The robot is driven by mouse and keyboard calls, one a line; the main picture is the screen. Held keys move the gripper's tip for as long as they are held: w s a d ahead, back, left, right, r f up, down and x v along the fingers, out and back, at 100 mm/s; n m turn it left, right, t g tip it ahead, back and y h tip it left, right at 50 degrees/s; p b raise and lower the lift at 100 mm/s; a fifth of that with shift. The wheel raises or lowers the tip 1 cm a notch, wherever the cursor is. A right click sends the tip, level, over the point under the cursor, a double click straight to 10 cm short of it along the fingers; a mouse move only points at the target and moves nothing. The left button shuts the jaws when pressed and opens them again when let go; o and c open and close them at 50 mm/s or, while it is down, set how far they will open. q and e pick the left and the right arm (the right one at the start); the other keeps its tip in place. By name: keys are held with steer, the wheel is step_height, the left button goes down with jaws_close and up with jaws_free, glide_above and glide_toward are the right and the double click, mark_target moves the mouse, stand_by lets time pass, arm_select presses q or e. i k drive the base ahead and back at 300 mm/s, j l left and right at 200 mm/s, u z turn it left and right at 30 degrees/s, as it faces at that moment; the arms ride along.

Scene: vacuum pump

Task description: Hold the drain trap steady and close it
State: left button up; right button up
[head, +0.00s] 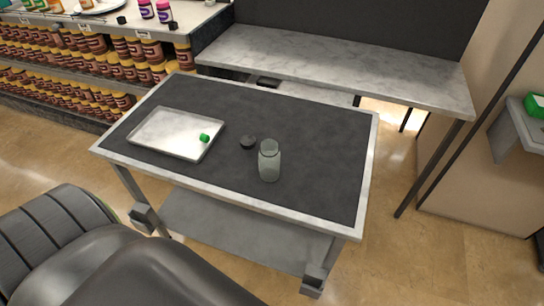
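A clear glass jar (269,161), which looks like the drain trap, stands upright on the dark top of the table (320,130), near its front edge. Its mouth appears open with no lid on it. A small dark round piece (248,142), possibly its lid, lies on the table just left of and behind the jar, apart from it. Neither of my grippers is in view, and nothing touches the jar or the dark piece.
A shallow metal tray (165,122) lies on the table's left side, with a small green piece (205,138) at its right edge. Shelves of brown jars (60,75) stand behind left. A grey bench (340,62) stands behind.

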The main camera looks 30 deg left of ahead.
mark_target(270, 154)
steer(key=u, duration=1.25)
